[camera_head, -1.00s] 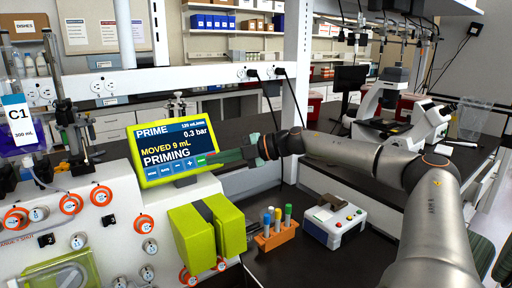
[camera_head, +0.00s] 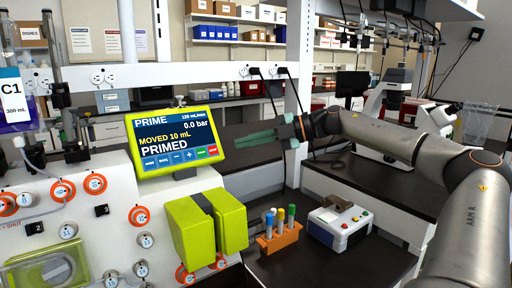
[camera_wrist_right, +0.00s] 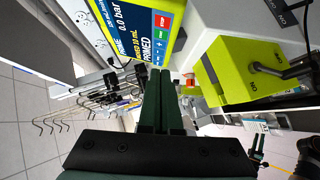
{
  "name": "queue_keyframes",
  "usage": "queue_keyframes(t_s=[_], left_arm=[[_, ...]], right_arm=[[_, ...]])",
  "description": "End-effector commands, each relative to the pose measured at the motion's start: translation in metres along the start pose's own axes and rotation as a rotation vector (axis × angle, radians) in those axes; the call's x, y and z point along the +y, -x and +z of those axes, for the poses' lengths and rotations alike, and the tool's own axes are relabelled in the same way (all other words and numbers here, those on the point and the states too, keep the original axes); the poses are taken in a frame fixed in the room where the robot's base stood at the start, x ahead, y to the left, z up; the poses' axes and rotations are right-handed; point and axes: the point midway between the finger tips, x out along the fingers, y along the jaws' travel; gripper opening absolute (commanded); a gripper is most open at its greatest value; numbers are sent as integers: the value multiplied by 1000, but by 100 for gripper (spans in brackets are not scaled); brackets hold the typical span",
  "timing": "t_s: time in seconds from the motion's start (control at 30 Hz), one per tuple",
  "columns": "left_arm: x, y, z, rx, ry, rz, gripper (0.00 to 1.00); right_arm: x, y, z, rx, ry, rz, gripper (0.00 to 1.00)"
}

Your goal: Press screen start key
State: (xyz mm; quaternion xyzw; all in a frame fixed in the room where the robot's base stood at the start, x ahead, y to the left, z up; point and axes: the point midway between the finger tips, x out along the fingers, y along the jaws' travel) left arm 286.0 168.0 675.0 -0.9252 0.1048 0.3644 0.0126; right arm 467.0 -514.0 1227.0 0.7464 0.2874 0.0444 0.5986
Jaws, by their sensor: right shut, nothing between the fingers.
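The screen (camera_head: 178,140) has a yellow-green frame and stands upright on the white machine. It reads PRIME, 0.0 bar, MOVED 10 mL, PRIMED. A row of keys runs along its bottom; the green start key (camera_head: 201,153) is beside the red stop key (camera_head: 212,150) at the right end. My right gripper (camera_head: 240,141) is shut and empty, to the right of the screen and apart from it. In the right wrist view its closed green fingers (camera_wrist_right: 160,72) point towards the screen, where the green key (camera_wrist_right: 159,33) shows sideways. My left gripper is not in view.
A yellow-green pump block (camera_head: 205,228) juts out below the screen. An orange rack (camera_head: 280,238) with several tubes and a small white device (camera_head: 340,225) stand on the dark bench. A white upright post is behind my right gripper.

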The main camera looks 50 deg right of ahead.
Motion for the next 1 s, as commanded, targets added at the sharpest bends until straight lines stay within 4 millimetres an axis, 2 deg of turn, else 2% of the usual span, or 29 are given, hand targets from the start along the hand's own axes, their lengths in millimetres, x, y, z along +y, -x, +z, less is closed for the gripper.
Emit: queue_keyframes(t_s=[0.1,0.23,0.53,1.0], left_arm=[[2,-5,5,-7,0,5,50],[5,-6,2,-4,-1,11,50],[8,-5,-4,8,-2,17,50],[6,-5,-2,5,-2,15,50]], right_arm=[[-1,14,1,-2,2,0,0],[0,22,0,0,1,1,0],[0,23,0,1,0,0,0],[0,22,0,1,0,0,0]])
